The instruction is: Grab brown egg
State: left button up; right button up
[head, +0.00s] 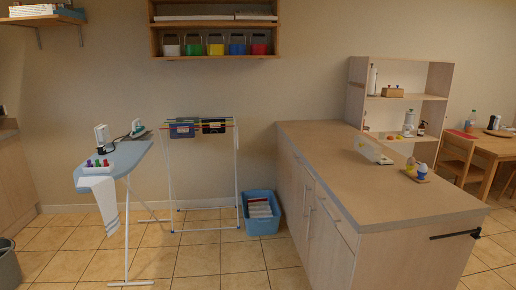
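A small wooden board (415,177) lies on the counter toward its right edge and bears two egg cups. The left cup is yellow and holds a brownish egg (410,161), which looks like the brown egg. The right cup is blue and holds a paler egg (422,167). Both are small and far off, so their exact shades are hard to tell. Neither of my grippers is in view.
The long counter (345,160) is mostly bare, with a white appliance (373,150) left of the board. A dark bar (456,235) juts from its end. An ironing board (115,163), drying rack (203,229) and blue basket (262,224) stand left. Tiled floor lies open in front.

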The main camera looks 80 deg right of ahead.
aim_at(411, 161)
jog(key=z, duration=3.9)
jog(key=i+l, duration=0.3)
jog(key=i, duration=0.2)
jog(key=i+l+z, duration=0.15)
jog(key=i, duration=0.35)
jog(key=i+l, duration=0.35)
jog(key=i, duration=0.15)
jog(key=z, duration=0.05)
